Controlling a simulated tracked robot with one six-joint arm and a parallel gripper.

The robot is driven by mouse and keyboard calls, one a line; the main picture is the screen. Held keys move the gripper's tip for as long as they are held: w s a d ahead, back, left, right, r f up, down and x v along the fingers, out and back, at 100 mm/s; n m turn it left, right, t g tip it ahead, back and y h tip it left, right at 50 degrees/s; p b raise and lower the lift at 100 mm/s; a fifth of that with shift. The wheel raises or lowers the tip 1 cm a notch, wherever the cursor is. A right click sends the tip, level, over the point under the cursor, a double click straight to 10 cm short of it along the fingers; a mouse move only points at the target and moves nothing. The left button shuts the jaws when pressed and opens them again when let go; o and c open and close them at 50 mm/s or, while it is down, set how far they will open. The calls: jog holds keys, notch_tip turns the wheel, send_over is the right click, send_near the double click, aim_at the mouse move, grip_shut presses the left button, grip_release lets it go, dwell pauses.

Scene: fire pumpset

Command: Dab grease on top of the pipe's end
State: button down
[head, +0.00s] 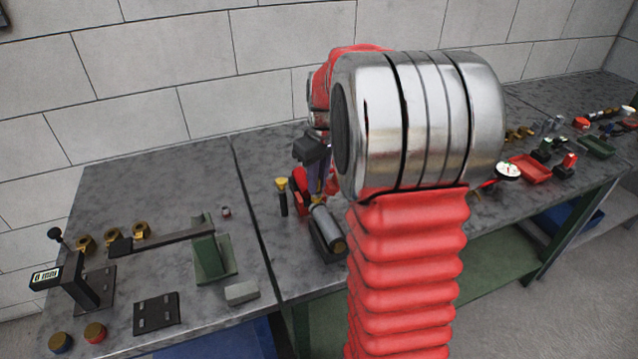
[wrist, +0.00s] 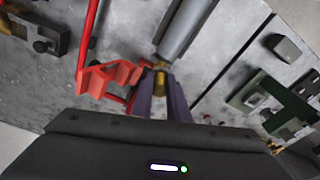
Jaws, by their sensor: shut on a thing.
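A grey metal pipe (head: 327,230) lies in a dark holder on the bench, partly hidden by my arm in the head view. In the wrist view the pipe (wrist: 188,28) runs down from the top, and its near end lies just beyond my fingertips. My gripper (head: 318,180) points down close to the pipe; its purple fingers (wrist: 161,92) are shut on a small yellow-brown piece (wrist: 160,82), seemingly the grease applicator. Whether this piece touches the pipe's end I cannot tell. No grease can be made out on the pipe.
A red vise-like fixture (wrist: 112,75) stands close beside my fingers. A yellow-topped black tool (head: 282,195) stands left of my gripper. A green stand (head: 210,252), a grey block (head: 241,292) and brass fittings (head: 140,230) are on the left bench. A red tray (head: 530,170) is at right.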

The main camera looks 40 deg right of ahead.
jog(key=shift+w, duration=0.25)
jog(key=shift+s, duration=0.1)
dwell(0.3)
jog(key=shift+s+a, duration=0.2)
jog(key=shift+s, duration=0.85)
dwell(0.8)
jog(key=shift+w, duration=0.2)
dwell(0.5)
jog(key=shift+w+d, duration=0.25)
jog(key=shift+w, duration=0.65)
jog(key=shift+s, duration=0.15)
jog(key=shift+s+a, duration=0.15)
jog(key=shift+s, duration=0.35)
jog(key=shift+s+a, duration=0.15)
jog(key=shift+s, duration=0.35)
